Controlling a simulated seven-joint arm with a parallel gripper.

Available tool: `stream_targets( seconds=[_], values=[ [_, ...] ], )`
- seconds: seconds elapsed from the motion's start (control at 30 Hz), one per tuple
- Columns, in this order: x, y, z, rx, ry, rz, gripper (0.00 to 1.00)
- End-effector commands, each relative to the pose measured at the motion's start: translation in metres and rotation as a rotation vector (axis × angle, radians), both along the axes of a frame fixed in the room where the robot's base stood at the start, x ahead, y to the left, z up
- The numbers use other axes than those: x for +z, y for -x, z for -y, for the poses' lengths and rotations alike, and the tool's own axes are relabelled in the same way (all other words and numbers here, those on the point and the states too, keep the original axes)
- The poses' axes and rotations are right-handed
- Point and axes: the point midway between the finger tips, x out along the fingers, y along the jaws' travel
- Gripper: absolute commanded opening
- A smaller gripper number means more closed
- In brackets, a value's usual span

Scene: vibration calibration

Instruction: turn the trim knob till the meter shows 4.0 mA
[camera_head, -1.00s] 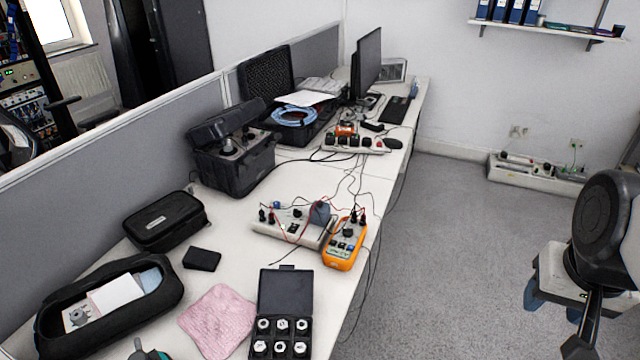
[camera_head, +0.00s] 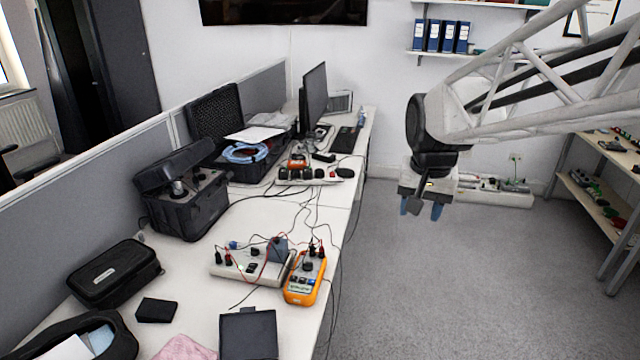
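An orange multimeter (camera_head: 306,282) lies on the near part of the desk, with dark leads plugged into its far end. Its display is too small to read. A low white unit (camera_head: 232,270) with black plugs, red and black wires and a small green light sits just left of it. A grey-blue block (camera_head: 278,249) stands at that unit's right end. I cannot make out which part is the trim knob. My gripper (camera_head: 424,209) hangs in the air right of the desk, over the floor. Its two blue fingers point down, apart, with nothing seen between them.
A black case with equipment (camera_head: 187,198) stands open against the partition. A second white strip (camera_head: 308,177) and another orange device (camera_head: 298,161) lie farther back. Loose cables hang over the desk's right edge. A closed black pouch (camera_head: 113,273) lies at left. The floor right of the desk is clear.

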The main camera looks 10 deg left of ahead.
Motion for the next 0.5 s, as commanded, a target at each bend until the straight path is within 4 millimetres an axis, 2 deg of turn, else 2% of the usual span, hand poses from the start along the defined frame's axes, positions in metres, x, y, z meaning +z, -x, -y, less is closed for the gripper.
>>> stream_targets(
  seconds=[0.1,0.5],
  values=[
    [-0.004,-0.024,-0.022,-0.003,-0.001,-0.011,0.50],
    [-0.025,-0.096,-0.102,-0.022,-0.003,-0.043,0.50]
  ],
)
